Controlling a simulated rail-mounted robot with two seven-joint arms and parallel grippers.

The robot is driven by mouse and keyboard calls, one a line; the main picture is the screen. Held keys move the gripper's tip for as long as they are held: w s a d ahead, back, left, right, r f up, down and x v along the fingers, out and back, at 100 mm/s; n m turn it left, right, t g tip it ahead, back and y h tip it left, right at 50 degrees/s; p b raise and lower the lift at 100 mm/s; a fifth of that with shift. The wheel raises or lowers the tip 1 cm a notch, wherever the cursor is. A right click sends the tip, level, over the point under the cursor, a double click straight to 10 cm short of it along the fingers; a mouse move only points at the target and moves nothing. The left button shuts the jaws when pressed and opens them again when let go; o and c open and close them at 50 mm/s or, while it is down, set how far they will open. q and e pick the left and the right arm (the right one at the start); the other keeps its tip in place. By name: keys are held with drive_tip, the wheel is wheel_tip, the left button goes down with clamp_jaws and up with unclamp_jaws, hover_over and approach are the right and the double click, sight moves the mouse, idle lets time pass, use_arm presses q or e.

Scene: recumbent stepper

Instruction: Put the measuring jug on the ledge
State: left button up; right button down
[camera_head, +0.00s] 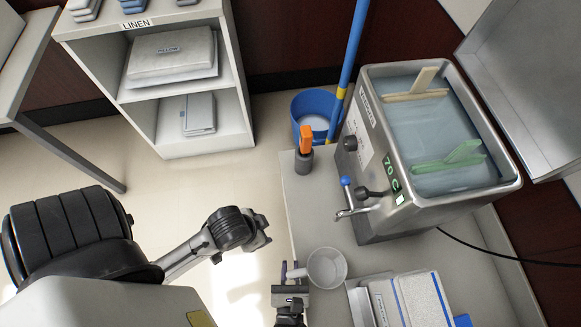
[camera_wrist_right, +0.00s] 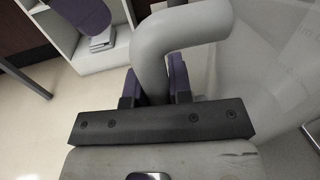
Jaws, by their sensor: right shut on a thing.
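The measuring jug (camera_head: 328,268) is a pale, see-through cup seen from above, over the near left part of a pale flat top (camera_head: 322,215). I cannot tell whether this top is the ledge, or whether the jug touches it. My right gripper (camera_head: 293,272) is at the jug's left side, shut on its handle. In the right wrist view, the thick grey handle (camera_wrist_right: 183,35) curves between the purple finger pads (camera_wrist_right: 163,78), and the clear jug wall is at the right.
A steel water bath (camera_head: 385,205) stands on the pale top, with an orange-handled tool (camera_head: 305,140) in a holder to its left. White-and-blue packs (camera_head: 405,300) lie right of the jug. A blue bucket (camera_head: 315,112) and linen shelf (camera_head: 190,90) stand behind. A black-ended arm (camera_head: 235,230) juts left of the top.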

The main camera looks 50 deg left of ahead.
drive_tip(key=shift+f, duration=0.3)
drive_tip(key=shift+f, duration=0.15)
drive_tip(key=c, duration=1)
unclamp_jaws()
drive_tip(key=shift+c, duration=0.2)
drive_tip(key=p+v, duration=0.2)
drive_tip(key=v, duration=1)
drive_tip(key=shift+r, duration=0.3)
